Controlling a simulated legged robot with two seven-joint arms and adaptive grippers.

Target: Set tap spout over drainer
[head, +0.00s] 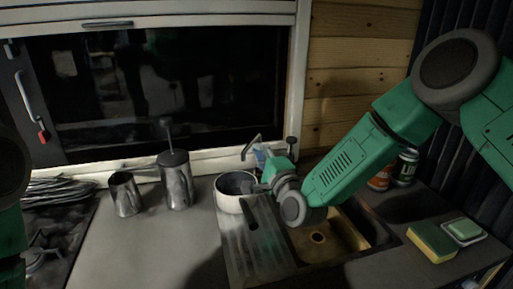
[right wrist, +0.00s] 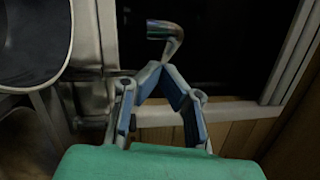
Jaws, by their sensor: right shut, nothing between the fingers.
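The chrome tap spout (head: 251,145) stands at the back of the sink, in front of the window frame. It slopes down to the left, near the back of the drainer. The ribbed grey drainer (head: 240,254) lies left of the brass-coloured sink basin (head: 345,233). My right gripper (head: 259,155) is at the spout, its base hidden behind my wrist. In the right wrist view, the blue fingers (right wrist: 158,68) meet at their tips, empty, with the bent spout (right wrist: 168,33) just beyond them; I cannot tell whether they touch. My left gripper is out of view.
Two metal jugs, one (head: 125,196) lower than the plunger one (head: 175,184), stand left on the counter. A sponge (head: 432,243) and cans (head: 405,167) are at right. A hob (head: 48,235) is at left.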

